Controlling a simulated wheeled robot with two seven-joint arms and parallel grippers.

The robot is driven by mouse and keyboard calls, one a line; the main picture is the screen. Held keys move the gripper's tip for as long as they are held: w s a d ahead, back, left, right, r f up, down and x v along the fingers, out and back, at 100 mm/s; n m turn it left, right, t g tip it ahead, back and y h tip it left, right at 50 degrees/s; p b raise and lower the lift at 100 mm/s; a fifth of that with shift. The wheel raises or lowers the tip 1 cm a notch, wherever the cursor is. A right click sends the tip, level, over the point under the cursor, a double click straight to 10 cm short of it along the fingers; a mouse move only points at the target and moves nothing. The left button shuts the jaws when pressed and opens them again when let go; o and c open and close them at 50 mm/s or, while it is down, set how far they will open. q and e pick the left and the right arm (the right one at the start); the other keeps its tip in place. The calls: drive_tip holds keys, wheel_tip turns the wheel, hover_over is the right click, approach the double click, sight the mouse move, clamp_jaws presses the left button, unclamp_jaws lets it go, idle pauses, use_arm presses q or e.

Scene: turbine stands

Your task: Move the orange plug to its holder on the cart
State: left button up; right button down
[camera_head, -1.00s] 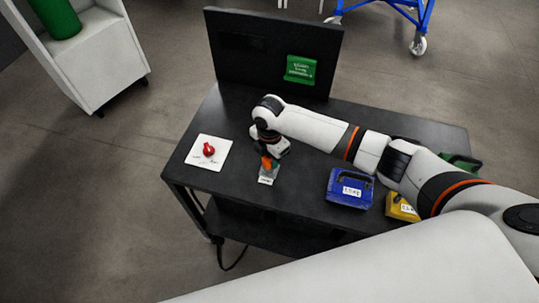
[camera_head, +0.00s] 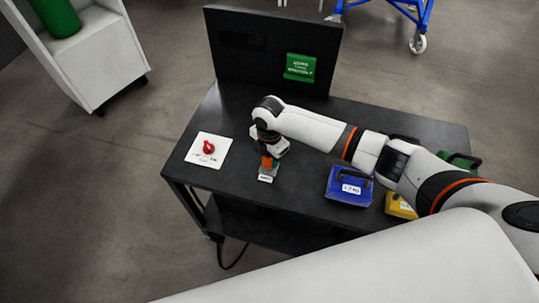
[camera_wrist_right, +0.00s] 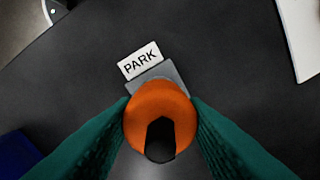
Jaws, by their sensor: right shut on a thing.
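The orange plug (camera_head: 267,162) is near the front edge of the black cart (camera_head: 310,185), under my right gripper (camera_head: 268,158). In the right wrist view the orange plug (camera_wrist_right: 160,108) sits between the two green fingers of my right gripper (camera_wrist_right: 160,118), which touch it on both sides. Just behind the plug is a grey block (camera_wrist_right: 165,72), with a white label reading PARK (camera_wrist_right: 140,61). The plug is over or in this block; the contact below it is hidden. My left gripper is not in view.
A white plate with a red knob (camera_head: 208,148) lies left on the cart. A blue box (camera_head: 348,187) and a yellow box (camera_head: 401,206) stand to the right. A black upright panel with a green sign (camera_head: 300,68) closes the back. A white stand (camera_head: 97,60) is apart at left.

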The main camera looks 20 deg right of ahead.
drive_tip(key=shift+s+f, duration=0.3)
drive_tip(key=shift+f, duration=0.15)
drive_tip(key=c, duration=1.3)
unclamp_jaws()
drive_tip(key=o, duration=0.3)
drive_tip(key=shift+f, duration=0.1)
drive_tip(key=shift+o, duration=1)
drive_tip(key=shift+w, duration=0.35)
drive_tip(key=shift+o, duration=0.9)
drive_tip(key=shift+s+r, duration=0.1)
drive_tip(key=shift+r, duration=0.1)
